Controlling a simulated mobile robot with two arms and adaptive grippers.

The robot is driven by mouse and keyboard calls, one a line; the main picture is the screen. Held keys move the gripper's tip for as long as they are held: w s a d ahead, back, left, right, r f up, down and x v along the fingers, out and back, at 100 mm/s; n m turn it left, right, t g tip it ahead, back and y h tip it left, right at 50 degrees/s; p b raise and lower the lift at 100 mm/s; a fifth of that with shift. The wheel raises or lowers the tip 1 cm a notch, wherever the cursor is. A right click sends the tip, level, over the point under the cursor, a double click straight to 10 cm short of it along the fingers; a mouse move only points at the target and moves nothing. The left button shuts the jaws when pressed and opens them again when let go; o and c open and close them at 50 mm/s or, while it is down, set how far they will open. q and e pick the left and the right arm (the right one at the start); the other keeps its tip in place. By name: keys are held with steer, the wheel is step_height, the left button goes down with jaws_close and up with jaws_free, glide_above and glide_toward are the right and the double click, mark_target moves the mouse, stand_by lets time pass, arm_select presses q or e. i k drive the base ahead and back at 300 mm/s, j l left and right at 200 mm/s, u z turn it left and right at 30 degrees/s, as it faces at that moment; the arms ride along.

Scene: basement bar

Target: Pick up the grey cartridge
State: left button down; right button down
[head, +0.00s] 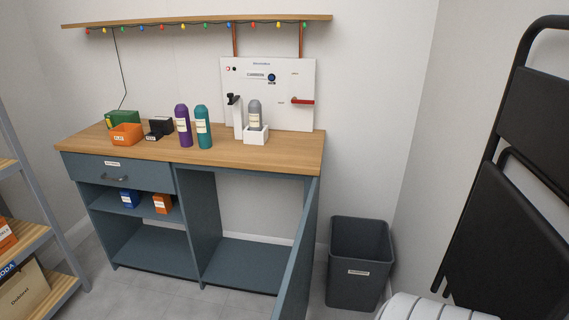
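The grey cartridge (254,114) stands upright in a small white holder (257,134) on the wooden counter (285,152), in front of a white wall panel (302,84). It has a pale label, and its lower end is hidden inside the holder. A purple bottle (183,125) and a teal bottle (203,127) stand to its left. Neither of my grippers shows in the head view.
A cabinet door (300,262) stands open below the counter's right side. A dark bin (358,263) is right of it, and black folded chairs (510,215) lean at the right wall.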

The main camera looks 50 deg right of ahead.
mark_target(255, 111)
steer(key=k+j, duration=1.2)
steer(key=j, duration=0.2)
steer(key=j+z, duration=0.1)
steer(key=z, duration=0.3)
steer(key=k+z, duration=0.15)
steer(key=z, duration=0.25)
steer(key=j+z, duration=0.1)
steer(key=z, duration=0.3)
steer(key=k+z, duration=0.15)
steer(key=z, duration=0.25)
steer(key=i+j+u, duration=0.25)
steer(key=i, duration=0.4)
steer(key=i+j+u, duration=0.2)
steer(key=i, duration=0.45)
steer(key=i+j+u, duration=0.1)
steer(key=i+u, duration=0.15)
steer(key=i, duration=0.45)
steer(key=i+j+z, duration=0.1)
steer(key=i+z, duration=0.35)
steer(key=i+j+z, duration=0.15)
steer(key=z, duration=0.25)
steer(key=i+j+z, duration=0.45)
steer(key=l, duration=0.1)
